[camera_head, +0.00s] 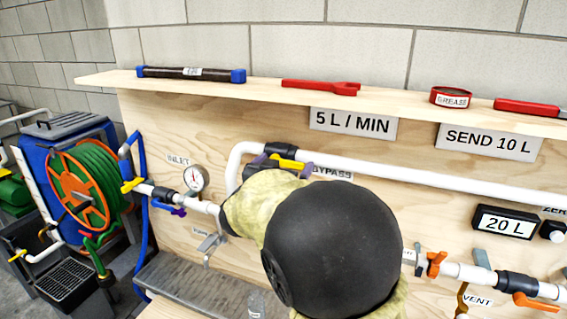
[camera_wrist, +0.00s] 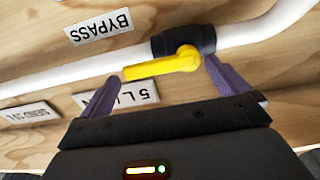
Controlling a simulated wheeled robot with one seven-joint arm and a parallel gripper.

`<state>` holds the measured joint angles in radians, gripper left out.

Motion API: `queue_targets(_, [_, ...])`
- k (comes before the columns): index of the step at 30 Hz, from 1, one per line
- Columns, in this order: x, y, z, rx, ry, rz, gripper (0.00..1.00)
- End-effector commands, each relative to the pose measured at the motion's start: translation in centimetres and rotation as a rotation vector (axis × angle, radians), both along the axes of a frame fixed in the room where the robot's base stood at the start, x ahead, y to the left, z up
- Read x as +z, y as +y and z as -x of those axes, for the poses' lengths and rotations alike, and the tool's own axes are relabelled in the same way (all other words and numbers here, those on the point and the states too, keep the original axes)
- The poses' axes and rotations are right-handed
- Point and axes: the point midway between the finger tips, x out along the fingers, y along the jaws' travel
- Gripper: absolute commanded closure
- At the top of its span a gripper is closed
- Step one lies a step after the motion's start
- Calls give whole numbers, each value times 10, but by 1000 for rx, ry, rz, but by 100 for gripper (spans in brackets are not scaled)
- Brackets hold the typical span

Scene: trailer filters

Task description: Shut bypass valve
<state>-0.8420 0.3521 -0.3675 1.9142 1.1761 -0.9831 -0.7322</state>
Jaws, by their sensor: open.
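The bypass valve has a yellow lever handle (camera_wrist: 160,66) and a black body (camera_wrist: 184,39) on a white pipe (camera_wrist: 85,75). The lever lies roughly along the pipe. In the head view, the yellow lever (camera_head: 288,164) shows near the pipe's left bend, partly hidden by my arm. My gripper (camera_wrist: 161,72) is open, with one purple finger near each end of the lever. I cannot tell whether either finger touches it. In the head view, my gripper (camera_head: 308,167) is mostly hidden behind my arm. The BYPASS label (camera_wrist: 98,27) appears upside down in the wrist view.
Orange-handled valves (camera_head: 436,264) are at the lower right. A shelf (camera_head: 400,108) with tools runs above the pipe. The wooden panel stands close behind the pipe.

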Motion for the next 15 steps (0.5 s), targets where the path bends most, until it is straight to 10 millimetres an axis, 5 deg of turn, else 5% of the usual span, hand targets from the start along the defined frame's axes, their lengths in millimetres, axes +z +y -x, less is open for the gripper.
queue_targets(8, [0, 0, -2, 1, 0, 0, 0])
queue_targets(15, [0, 0, -1, 1, 0, 0, 45])
